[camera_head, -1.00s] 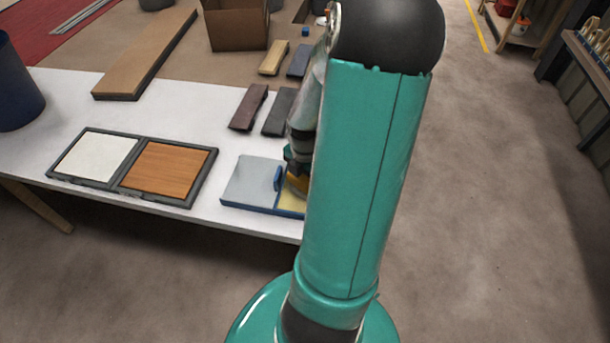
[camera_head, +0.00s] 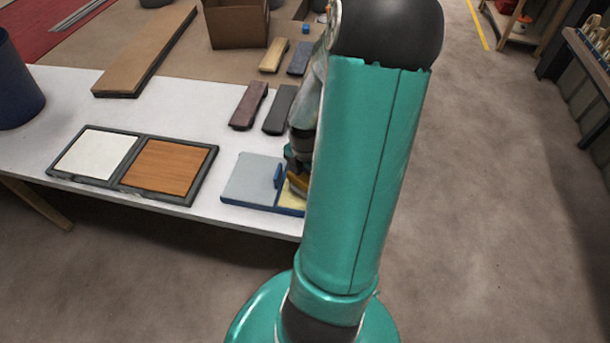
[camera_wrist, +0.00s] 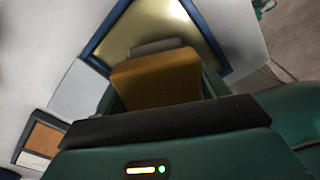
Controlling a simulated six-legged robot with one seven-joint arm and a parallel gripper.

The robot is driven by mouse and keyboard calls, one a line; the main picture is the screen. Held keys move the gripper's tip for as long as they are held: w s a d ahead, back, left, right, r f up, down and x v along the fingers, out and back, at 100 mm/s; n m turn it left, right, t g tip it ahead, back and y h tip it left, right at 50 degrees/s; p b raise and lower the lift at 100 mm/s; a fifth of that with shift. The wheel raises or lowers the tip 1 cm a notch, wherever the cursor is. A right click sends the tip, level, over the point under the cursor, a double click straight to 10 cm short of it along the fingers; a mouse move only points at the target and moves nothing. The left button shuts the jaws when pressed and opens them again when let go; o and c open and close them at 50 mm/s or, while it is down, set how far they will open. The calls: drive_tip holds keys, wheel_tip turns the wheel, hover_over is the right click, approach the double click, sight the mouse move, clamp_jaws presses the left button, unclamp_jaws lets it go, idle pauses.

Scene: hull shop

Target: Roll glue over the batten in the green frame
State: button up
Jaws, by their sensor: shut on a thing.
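My gripper (camera_head: 298,165) is mostly hidden behind my arm in the head view. In the wrist view it is shut on an ochre handle-like block (camera_wrist: 158,78). A short grey roller-like part (camera_wrist: 155,46) shows just beyond that block. It is over the yellow bay of a blue-rimmed tray (camera_head: 262,206); contact with the yellow surface (camera_wrist: 140,22) cannot be told. The tray's other bay is pale grey. I see no clearly green frame. A dark two-bay frame (camera_head: 113,184) lies left of the tray, with a white panel (camera_head: 97,155) and an orange-brown wood panel (camera_head: 165,167).
Maroon (camera_head: 248,106), dark grey (camera_head: 281,110), yellow (camera_head: 274,55) and slate (camera_head: 300,58) blocks lie behind the tray. White table (camera_head: 150,110) lies bare between.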

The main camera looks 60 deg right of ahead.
drive_tip(key=shift+f, duration=0.4)
idle(1.1)
drive_tip(key=shift+r, duration=0.1)
drive_tip(key=shift+r, duration=3.45)
